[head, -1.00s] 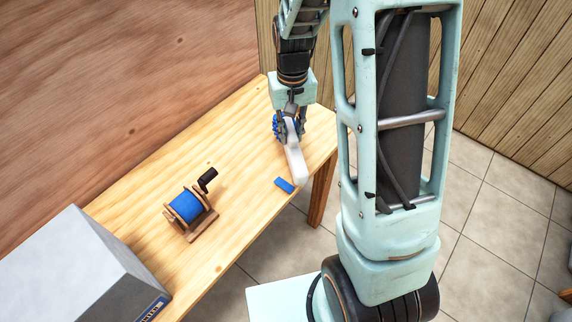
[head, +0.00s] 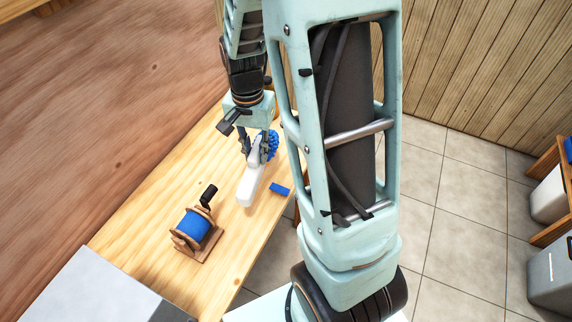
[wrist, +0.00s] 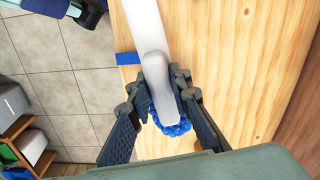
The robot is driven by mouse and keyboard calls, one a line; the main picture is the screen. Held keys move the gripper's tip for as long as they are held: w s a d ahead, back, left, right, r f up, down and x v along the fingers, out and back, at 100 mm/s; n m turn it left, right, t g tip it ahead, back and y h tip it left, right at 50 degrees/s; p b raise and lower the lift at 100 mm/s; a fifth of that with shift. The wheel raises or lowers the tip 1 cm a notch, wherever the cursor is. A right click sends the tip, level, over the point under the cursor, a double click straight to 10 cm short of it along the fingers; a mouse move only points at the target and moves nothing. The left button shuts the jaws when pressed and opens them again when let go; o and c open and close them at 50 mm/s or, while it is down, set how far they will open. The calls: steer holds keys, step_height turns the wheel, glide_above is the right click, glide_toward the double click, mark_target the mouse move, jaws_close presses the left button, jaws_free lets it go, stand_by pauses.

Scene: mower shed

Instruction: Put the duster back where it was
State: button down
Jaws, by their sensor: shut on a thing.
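The duster has a long white body (head: 249,187) and a fluffy blue head (head: 273,144). My gripper (head: 256,152) is shut on it near the blue head and points down over the table's far end. In the wrist view, the white body (wrist: 148,40) runs upward from between the fingers (wrist: 160,92), with the blue head below, partly hidden. A small flat blue piece (head: 279,189) lies on the wooden table (head: 150,250) near its front edge, beside the duster. I cannot tell whether the duster touches the table.
A wooden reel with blue line (head: 195,226) and a dark crank stands on the table, nearer me. A grey box (head: 95,292) is at the lower left. A shelf with bins (head: 549,196) stands at the right. Tiled floor (head: 450,240) between is clear.

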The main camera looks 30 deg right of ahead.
steer(key=s+d+r+m+p, duration=0.4)
steer(key=s+m, duration=0.5)
steer(key=m, duration=1.1)
steer(key=shift+w+d+f+b, duration=0.95)
steer(key=shift+w+f+b, duration=1.05)
steer(key=shift+w+b, duration=0.05)
steer(key=shift+w+d+f+b, duration=1)
steer(key=shift+w+f+b, duration=1)
steer(key=shift+w+b, duration=0.05)
steer(key=shift+w+d+f+b, duration=0.95)
steer(key=shift+w+f+b, duration=1.05)
steer(key=shift+w+b, duration=0.05)
steer(key=shift+f, duration=0.1)
steer(key=c, duration=1.8)
jaws_free()
steer(key=shift+o, duration=0.2)
